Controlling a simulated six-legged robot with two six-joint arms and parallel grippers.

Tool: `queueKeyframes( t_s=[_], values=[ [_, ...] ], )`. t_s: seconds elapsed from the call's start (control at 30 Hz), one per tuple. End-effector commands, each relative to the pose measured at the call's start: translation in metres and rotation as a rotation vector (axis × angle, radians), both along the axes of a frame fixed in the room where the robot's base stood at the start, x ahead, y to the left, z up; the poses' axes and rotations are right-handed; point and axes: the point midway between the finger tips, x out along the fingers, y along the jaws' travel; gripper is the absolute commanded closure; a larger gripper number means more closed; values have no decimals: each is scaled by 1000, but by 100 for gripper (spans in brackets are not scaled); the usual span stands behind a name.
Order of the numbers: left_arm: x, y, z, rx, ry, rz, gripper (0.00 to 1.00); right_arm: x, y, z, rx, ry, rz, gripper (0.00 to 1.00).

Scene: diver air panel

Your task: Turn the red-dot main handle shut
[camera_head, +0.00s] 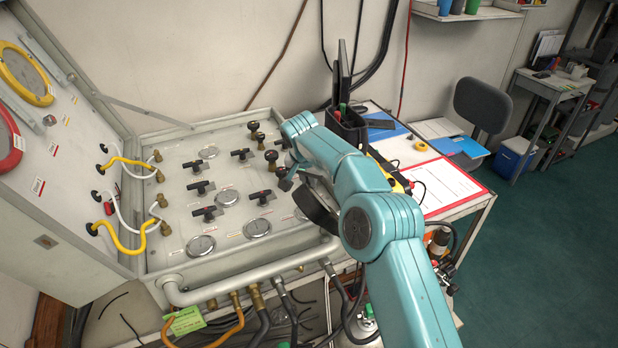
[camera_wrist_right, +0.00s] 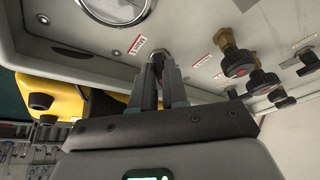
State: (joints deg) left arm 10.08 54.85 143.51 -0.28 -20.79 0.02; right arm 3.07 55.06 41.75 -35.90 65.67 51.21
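The panel (camera_head: 180,230) carries several black lever handles, such as one at the front left (camera_head: 207,212) and one at the middle right (camera_head: 262,196). In the right wrist view, the red-dot handle (camera_wrist_right: 161,56) shows only as a small dark part with a red spot at my right fingertips. My right gripper (camera_wrist_right: 158,68) has its two fingers close together at this handle, one on each side. Whether they press on it is hidden. In the head view my right arm covers the panel's right side and this handle. My left gripper is out of view.
Black round knobs on brass stems (camera_wrist_right: 237,62) stand to the right of my fingers in the wrist view. A yellow device (camera_wrist_right: 60,95) lies at left. In the head view, hoses (camera_head: 130,162) join the open lid at left, and a black pen holder (camera_head: 346,128) stands behind my arm.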

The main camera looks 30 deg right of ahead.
Motion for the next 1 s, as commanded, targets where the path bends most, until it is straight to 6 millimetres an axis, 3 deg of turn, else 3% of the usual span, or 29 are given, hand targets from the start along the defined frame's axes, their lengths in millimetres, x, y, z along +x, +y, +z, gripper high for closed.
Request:
queueKeyframes(
  t_s=[0.17,0.5,0.87,0.9,0.93,0.97,1.0],
  values=[
    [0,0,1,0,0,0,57,0,0,1,0,0,-3,100],
    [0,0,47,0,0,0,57,6,5,5,0,1,-236,100],
    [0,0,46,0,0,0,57,7,5,1,-1,-3,-267,100],
    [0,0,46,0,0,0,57,7,4,1,-1,-3,-267,80],
    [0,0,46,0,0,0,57,7,5,1,-1,-3,-267,70],
    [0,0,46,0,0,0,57,7,4,1,-1,-3,-267,61],
    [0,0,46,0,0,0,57,7,4,1,-1,-3,-266,61]
  ],
)
